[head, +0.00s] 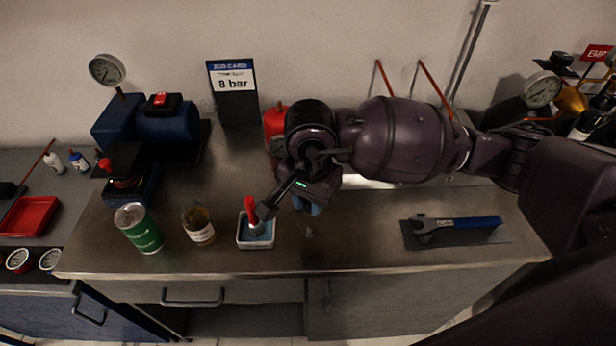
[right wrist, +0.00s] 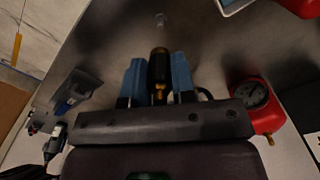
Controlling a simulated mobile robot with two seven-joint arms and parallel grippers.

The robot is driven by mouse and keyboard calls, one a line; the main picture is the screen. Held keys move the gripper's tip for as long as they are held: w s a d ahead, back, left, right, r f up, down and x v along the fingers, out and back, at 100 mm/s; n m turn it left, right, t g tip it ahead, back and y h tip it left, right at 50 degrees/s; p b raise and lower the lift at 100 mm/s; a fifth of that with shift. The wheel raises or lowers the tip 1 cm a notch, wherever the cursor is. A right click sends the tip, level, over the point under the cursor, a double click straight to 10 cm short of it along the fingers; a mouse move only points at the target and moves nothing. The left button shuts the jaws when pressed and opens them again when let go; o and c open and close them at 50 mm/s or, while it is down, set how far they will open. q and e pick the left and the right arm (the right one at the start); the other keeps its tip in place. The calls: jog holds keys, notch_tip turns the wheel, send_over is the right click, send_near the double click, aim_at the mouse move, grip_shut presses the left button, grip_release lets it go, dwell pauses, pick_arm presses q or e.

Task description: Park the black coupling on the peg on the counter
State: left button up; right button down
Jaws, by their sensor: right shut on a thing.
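The black coupling (right wrist: 158,68) shows in the right wrist view, dark with brass-coloured parts. It sits between the two blue fingers of my right gripper (right wrist: 158,78), which is shut on it. In the head view my right gripper (head: 308,204) is over the middle of the counter, and its wrist and fingers hide the coupling. The small pale peg (head: 309,232) stands on the counter just in front of the fingers. It also shows in the right wrist view (right wrist: 160,19), beyond the coupling's far end and apart from it. My left gripper is not in view.
A small tray (head: 242,242) with a red-handled thing, an amber jar (head: 199,228) and a green can (head: 139,229) stand left of the peg. A red tank with a gauge (right wrist: 262,108) is close to the gripper. A wrench (head: 455,226) lies right; counter between is clear.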

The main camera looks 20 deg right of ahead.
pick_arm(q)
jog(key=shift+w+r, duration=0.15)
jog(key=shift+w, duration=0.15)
pick_arm(e)
jog(key=shift+b, duration=0.35)
jog(key=shift+f+b, duration=1.35)
jog(key=shift+f, duration=0.7)
jog(key=shift+f+b, duration=0.3)
jog(key=shift+f, duration=0.3)
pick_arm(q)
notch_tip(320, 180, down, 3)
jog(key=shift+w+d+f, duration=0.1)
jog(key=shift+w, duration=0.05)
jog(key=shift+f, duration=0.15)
